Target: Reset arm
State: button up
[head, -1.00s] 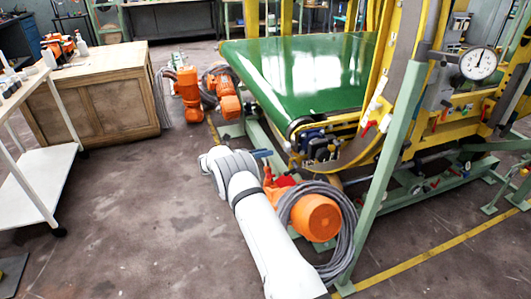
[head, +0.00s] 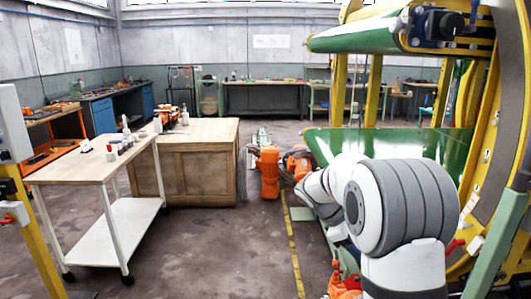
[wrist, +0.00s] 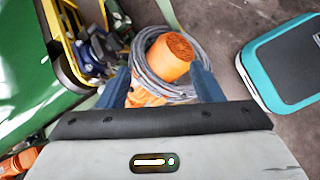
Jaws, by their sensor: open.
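My arm (head: 400,215) is bent close in front of the head camera, at the right of that view. Its end is hidden there behind its own links. In the wrist view, my gripper (wrist: 160,68) shows as two blue fingers spread wide apart, with nothing held between them. Beyond the fingers, below the gripper, lies an orange motor (wrist: 170,57) with a grey cable coil (wrist: 143,72) around it on the floor.
The green-bedded yellow machine (head: 440,150) stands at the right. A white trolley (head: 95,168) and wooden cabinet (head: 200,165) stand at the left, with orange motors (head: 268,172) beside the cabinet. Floor between the trolley and yellow line (head: 293,255) is clear.

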jog(key=s+a+r+m+t+y+p, duration=0.1)
jog(key=s+a+r+m+y+p, duration=0.1)
jog(key=s, duration=0.6)
jog(key=s+a+r+m+t+y+p, duration=0.1)
jog(key=s+a+r+m+y, duration=0.1)
jog(key=s+m, duration=0.4)
jog(key=s+a+r+m+t+y+p, duration=0.1)
jog(key=s+a, duration=0.5)
jog(key=s, duration=0.6)
notch_tip(320, 180, up, 2)
jog(key=m+y+p, duration=0.1)
jog(key=m+y, duration=0.2)
jog(key=shift+t+p, duration=0.3)
jog(key=shift+p, duration=0.05)
jog(key=shift+s, duration=0.1)
